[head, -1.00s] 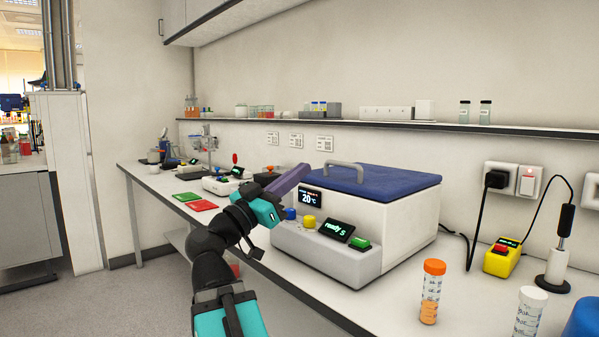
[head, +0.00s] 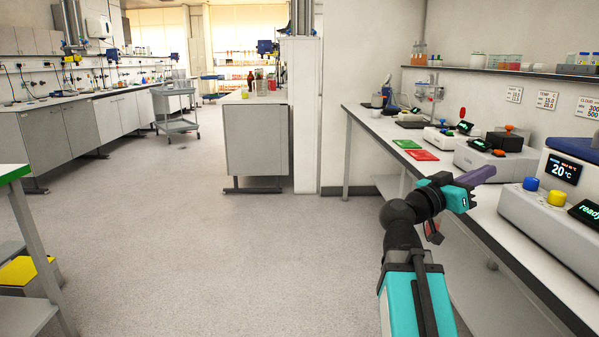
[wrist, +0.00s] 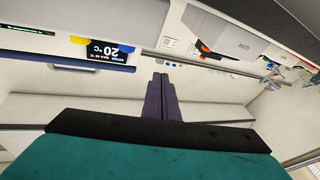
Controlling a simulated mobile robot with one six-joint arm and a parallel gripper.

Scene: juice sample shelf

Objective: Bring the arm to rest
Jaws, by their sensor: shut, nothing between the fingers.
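My arm reaches up from the bottom right of the head view. My gripper (head: 478,177) has purple fingers and is in front of the right-hand bench edge, pointing toward the bench. In the wrist view its fingers (wrist: 161,95) lie together with nothing between them. The gripper is apart from the instruments, as far as the head view shows.
The right bench (head: 377,125) carries a water bath with a 20 °C display (head: 564,171), a red mat (head: 422,155) and a green mat (head: 406,144). The floor (head: 220,230) is clear at centre. A trolley (head: 176,107) stands farther back, a table (head: 15,172) at left.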

